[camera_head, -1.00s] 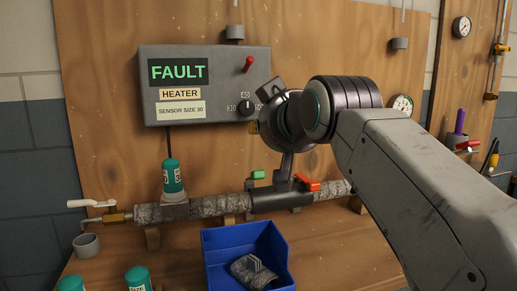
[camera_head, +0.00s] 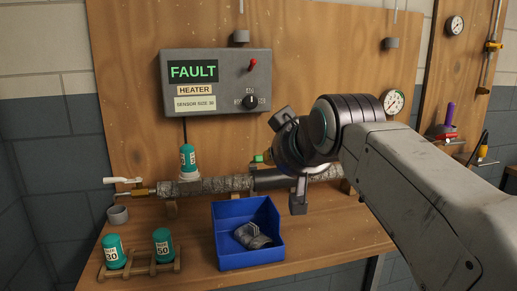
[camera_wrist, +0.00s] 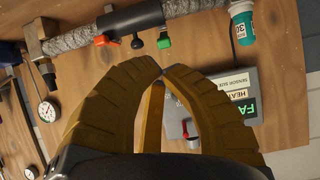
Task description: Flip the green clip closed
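The green clip (camera_head: 259,158) stands up at the left end of the dark sleeve (camera_head: 270,180) on the pipe. It also shows in the wrist view (camera_wrist: 164,42), sticking out from the sleeve. A red clip (camera_wrist: 104,40) sits at the sleeve's other end; in the head view my gripper hides it. My gripper (camera_wrist: 162,71) has its yellow fingertips together, with nothing seen between them. The tips point toward the green clip but are apart from it. In the head view my gripper (camera_head: 298,204) hangs in front of the sleeve, to the right of the green clip.
A blue bin (camera_head: 229,255) holding a grey piece stands on the table below the pipe. Two teal bottles (camera_head: 113,251) sit in a wooden rack at left. Another teal bottle (camera_head: 188,161) stands on the pipe. A grey heater box (camera_head: 213,82) showing FAULT is mounted above.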

